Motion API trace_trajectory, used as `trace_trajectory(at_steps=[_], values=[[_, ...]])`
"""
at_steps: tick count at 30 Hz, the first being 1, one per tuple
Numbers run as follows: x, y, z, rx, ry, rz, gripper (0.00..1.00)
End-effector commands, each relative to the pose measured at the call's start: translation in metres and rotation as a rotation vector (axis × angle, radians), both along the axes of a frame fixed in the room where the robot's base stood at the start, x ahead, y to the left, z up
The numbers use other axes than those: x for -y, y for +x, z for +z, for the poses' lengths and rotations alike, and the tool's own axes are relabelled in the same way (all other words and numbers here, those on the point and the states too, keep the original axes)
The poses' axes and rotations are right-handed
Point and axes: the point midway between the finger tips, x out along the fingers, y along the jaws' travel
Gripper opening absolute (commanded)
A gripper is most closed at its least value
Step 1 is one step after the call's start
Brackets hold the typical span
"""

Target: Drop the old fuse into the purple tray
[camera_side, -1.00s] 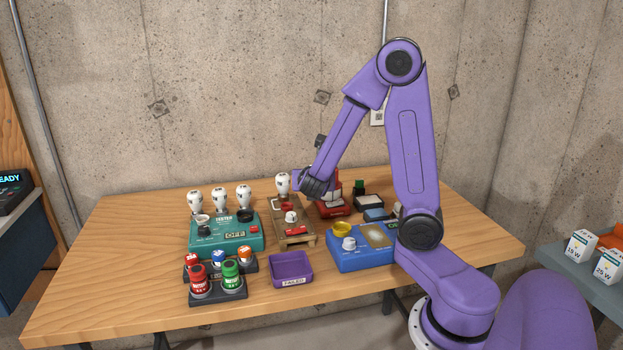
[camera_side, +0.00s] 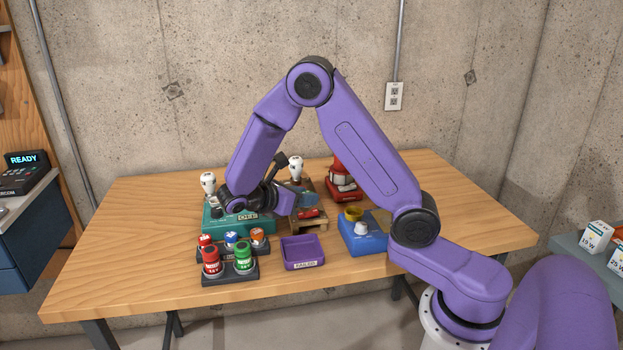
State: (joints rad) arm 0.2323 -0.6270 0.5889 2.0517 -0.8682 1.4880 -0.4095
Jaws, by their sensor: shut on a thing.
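The purple tray (camera_side: 320,261) sits near the front middle of the table, with a white label on its front wall; its visible floor looks empty. My gripper (camera_side: 304,200) is above the back of the table, between the teal tester box (camera_side: 263,225) and the wooden board (camera_side: 312,224), behind the tray and apart from it. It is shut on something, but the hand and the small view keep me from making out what. A blue-grey piece shows at its right end; I cannot tell whether it is held. I cannot pick out the old fuse for certain.
A rack with red and green screw-in pieces (camera_side: 243,258) stands left of the tray. A blue box (camera_side: 374,240) stands to its right. White bulbs (camera_side: 208,183) and a red device (camera_side: 340,184) are farther back. The table's front strip is clear.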

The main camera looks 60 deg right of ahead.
Motion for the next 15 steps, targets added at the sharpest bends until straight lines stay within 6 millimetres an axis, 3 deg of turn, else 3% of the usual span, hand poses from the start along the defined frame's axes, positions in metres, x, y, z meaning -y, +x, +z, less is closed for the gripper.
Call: trace_trajectory(at_steps=[4, 15], values=[[-0.012, -0.003, -0.006, 0.0, 0.0, -0.047, 0.04], [-0.012, -0.003, -0.039, -0.002, -0.002, -0.052, 0.04]])
